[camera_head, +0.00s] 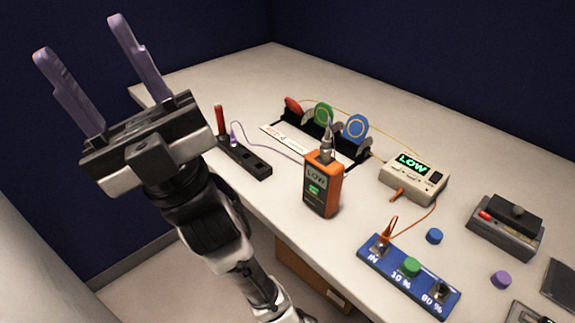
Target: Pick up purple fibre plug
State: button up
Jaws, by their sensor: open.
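A small purple fibre plug (234,137) stands upright at the black strip holder (246,160) near the table's left edge. A thin purple cable runs from it to the right, toward the orange handheld meter (321,187). My gripper (80,36) is raised at the upper left, its two purple fingers wide apart and pointing up. Nothing is between them. It is well to the left of the plug in the picture and apart from it. The plug's lower end is too small to make out clearly.
A red upright piece (219,120) stands close beside the plug. Behind are round coloured discs (355,128) on a black rack. A beige LOW-display box (413,178), a blue panel (408,277), a grey device (505,228) and loose caps (501,280) occupy the right. The back left tabletop is clear.

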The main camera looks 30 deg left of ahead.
aim_at(232, 139)
jog(key=k+j+u, duration=0.2)
jog(key=u, duration=0.55)
